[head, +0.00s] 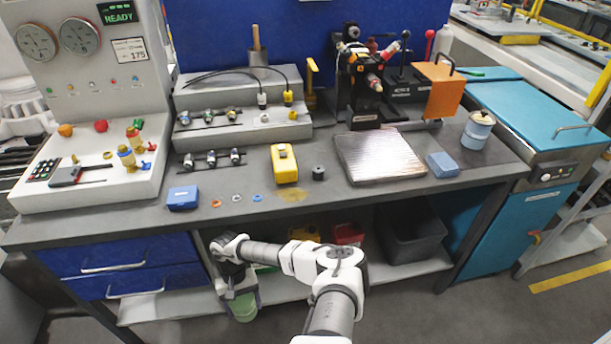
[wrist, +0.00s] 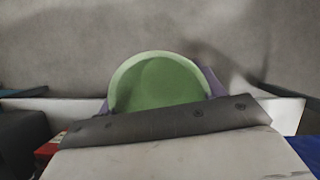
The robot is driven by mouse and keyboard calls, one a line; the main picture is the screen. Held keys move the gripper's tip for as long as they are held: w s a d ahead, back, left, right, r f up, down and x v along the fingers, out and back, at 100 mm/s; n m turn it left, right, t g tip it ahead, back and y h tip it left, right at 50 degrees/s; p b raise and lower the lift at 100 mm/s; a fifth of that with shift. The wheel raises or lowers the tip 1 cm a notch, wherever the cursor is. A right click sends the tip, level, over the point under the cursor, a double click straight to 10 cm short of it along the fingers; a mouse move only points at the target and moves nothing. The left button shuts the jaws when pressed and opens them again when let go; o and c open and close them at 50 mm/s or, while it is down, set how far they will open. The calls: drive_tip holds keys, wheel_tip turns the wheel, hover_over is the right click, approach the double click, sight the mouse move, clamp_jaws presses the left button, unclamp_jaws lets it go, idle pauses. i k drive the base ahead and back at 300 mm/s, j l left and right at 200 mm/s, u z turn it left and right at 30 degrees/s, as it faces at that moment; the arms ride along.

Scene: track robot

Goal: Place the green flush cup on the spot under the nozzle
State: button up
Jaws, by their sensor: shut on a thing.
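The green flush cup (head: 243,307) hangs low in front of the workbench, in the jaws of my gripper (head: 240,290). In the wrist view the cup (wrist: 160,80) shows its round green face beyond the dark edge of my gripper, which hides its lower part. The gripper is shut on the cup, below the level of the bench top. A black machine (head: 370,85) with a nozzle-like part stands at the back of the bench. I cannot make out a marked spot under it.
The grey bench top (head: 345,200) is above my gripper, with blue drawers (head: 120,265) below. A silver-topped pad (head: 380,157), a yellow device (head: 285,163) and a blue box (head: 183,198) lie on the bench. A lower shelf (head: 180,302) and grey bin (head: 412,235) are beneath.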

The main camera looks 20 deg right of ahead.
sight(374, 145)
drive_tip(key=z, duration=0.75)
drive_tip(key=j+z, duration=0.25)
drive_tip(key=z, duration=0.2)
drive_tip(key=j+z, duration=0.25)
drive_tip(key=z, duration=0.25)
drive_tip(key=j+z, duration=0.3)
drive_tip(key=k+j+z, duration=0.1)
drive_tip(key=j+z, duration=0.15)
drive_tip(key=j, duration=0.25)
drive_tip(key=k+j+z, duration=0.15)
drive_tip(key=j, duration=0.25)
drive_tip(key=k+j+z, duration=0.15)
drive_tip(key=j, duration=0.2)
drive_tip(key=k+j, duration=0.15)
drive_tip(key=j, duration=0.25)
drive_tip(key=k+j, duration=0.15)
drive_tip(key=j, duration=0.25)
